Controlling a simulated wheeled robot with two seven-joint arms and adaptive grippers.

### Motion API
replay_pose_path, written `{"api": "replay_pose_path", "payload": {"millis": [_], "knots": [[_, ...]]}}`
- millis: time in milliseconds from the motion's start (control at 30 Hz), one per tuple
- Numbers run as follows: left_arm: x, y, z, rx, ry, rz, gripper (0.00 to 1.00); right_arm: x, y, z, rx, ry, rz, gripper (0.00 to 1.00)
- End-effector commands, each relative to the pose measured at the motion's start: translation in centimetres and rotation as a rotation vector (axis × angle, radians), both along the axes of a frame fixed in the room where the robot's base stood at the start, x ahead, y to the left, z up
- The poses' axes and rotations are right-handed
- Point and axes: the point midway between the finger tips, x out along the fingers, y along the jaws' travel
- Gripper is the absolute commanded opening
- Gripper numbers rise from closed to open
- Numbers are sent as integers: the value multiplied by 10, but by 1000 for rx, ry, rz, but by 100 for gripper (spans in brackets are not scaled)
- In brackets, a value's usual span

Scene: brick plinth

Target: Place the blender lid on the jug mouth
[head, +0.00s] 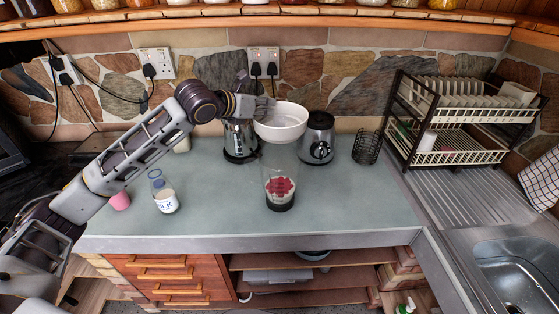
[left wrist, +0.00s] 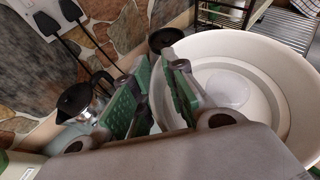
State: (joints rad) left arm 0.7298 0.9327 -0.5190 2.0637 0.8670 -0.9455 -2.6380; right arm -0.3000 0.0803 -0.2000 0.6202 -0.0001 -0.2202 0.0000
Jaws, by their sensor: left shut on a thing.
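The white, dish-shaped lid (head: 281,124) is in the left gripper above the jug and hides its mouth. In the left wrist view the lid (left wrist: 272,52) fills the right side, its hollow facing up. My left gripper (head: 264,104) is shut on the lid's left edge; its green-padded fingers (left wrist: 152,95) also show close up. The clear jug (head: 279,170) stands upright on the worktop, with red pieces and pale contents at its bottom. I cannot tell whether the lid touches the jug. My right gripper is not in view.
A metal kettle (head: 240,145) and a blender base (head: 318,138) stand behind the jug. A milk bottle (head: 163,194) and pink cup (head: 120,200) are left. A wire holder (head: 367,148) and dish rack (head: 450,140) are right. The front worktop (head: 330,215) is clear.

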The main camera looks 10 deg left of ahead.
Motion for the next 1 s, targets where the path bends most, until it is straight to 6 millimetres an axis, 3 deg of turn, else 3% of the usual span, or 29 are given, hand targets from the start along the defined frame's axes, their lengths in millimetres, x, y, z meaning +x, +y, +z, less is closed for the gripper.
{"api": "replay_pose_path", "payload": {"millis": [733,1000], "knots": [[0,0,-1,1,1,-47,0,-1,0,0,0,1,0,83],[0,0,-19,1,3,-46,0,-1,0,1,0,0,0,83]]}}
